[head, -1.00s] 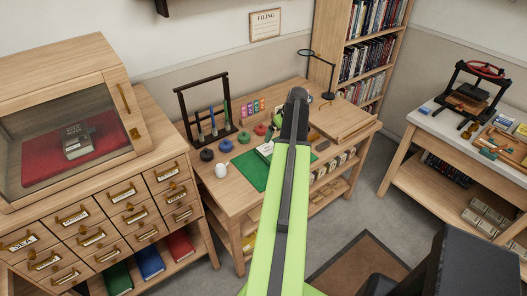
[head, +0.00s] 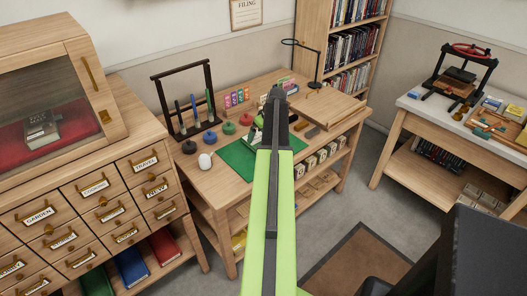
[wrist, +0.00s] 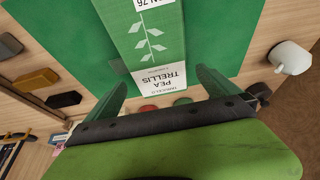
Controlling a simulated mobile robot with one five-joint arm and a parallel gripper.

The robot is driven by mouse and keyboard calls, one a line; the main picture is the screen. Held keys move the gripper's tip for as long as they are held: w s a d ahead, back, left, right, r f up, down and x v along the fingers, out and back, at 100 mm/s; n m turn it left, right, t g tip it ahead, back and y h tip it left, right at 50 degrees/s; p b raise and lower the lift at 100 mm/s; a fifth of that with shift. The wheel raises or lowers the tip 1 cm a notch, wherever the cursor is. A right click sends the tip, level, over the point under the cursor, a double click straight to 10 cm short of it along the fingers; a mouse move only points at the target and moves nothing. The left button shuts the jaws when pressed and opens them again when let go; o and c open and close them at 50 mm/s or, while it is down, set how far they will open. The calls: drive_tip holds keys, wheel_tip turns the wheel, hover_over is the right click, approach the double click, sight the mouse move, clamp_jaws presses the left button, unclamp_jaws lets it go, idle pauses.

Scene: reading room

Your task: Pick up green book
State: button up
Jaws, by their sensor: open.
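In the head view my arm covers most of the book on the mat (head: 236,158).
A white mug (wrist: 291,58) stands beside the mat, and colored round pieces sit behind it. A drawer cabinet (head: 75,190) is at the left.

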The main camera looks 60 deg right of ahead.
sight(259, 140)
drive_tip(key=b+x, duration=0.4)
drive_tip(key=shift+s+f+b, duration=0.2)
drive_tip(key=shift+b, duration=0.1)
drive_tip(key=shift+w+d+f, duration=0.15)
drive_tip(key=shift+w+f, duration=0.05)
drive_tip(key=shift+f, duration=0.15)
drive_tip(key=shift+w+d+f, duration=0.1)
drive_tip(key=shift+w, duration=0.05)
drive_tip(key=shift+r, duration=0.3)
drive_tip(key=shift+c, duration=0.6)
drive_tip(key=shift+f, duration=0.1)
drive_tip(key=c, duration=1.4)
